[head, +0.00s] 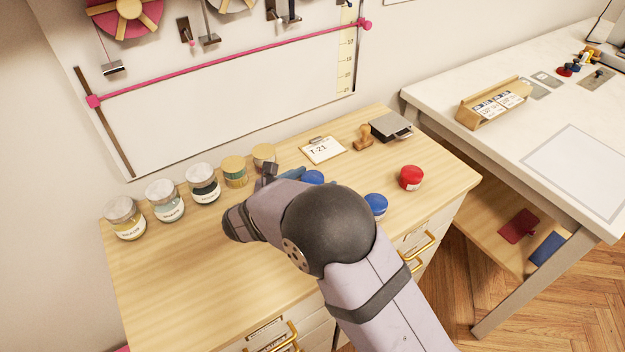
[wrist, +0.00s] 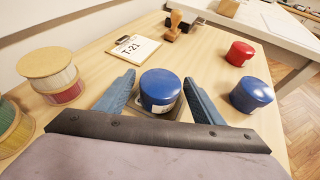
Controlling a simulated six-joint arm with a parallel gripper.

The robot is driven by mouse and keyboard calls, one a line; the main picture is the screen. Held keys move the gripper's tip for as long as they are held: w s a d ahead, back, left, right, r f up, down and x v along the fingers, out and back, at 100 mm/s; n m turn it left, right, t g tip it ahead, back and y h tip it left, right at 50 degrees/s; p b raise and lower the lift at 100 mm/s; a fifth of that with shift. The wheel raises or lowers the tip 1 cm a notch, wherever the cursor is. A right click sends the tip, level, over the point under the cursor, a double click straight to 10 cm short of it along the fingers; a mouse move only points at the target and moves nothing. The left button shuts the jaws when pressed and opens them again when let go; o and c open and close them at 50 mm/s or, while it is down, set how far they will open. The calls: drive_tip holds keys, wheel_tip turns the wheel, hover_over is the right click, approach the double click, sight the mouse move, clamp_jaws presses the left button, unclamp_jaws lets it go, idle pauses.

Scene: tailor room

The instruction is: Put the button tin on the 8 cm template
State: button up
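A blue tin (wrist: 160,88) with a pale label stands between the spread fingers of my gripper (wrist: 160,80) in the wrist view. A gap shows on each side of it, so the gripper is open around it. A dark flat piece (wrist: 172,114) shows under or just behind the tin's base; I cannot tell if it is a template. The same tin shows partly behind my arm in the head view (head: 313,177). A second blue tin (head: 376,204) and a red tin (head: 411,178) stand to its right. Which is the button tin, and where the 8 cm template is, I cannot tell.
Several jars and spools, such as this yellow spool (head: 235,172), line the back left of the wooden dresser (head: 170,285). A T-21 card (head: 323,150), a stamp (head: 363,137) and an ink pad (head: 391,126) are behind. A white table (head: 500,145) stands right. The dresser's front left is clear.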

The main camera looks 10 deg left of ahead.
drive_tip(key=shift+r, duration=0.1)
drive_tip(key=shift+r, duration=0.15)
drive_tip(key=shift+s+a, duration=0.2)
drive_tip(key=shift+s, duration=0.1)
drive_tip(key=b+v, duration=0.1)
drive_tip(key=v, duration=1)
drive_tip(key=shift+s, duration=0.15)
drive_tip(key=shift+r, duration=0.1)
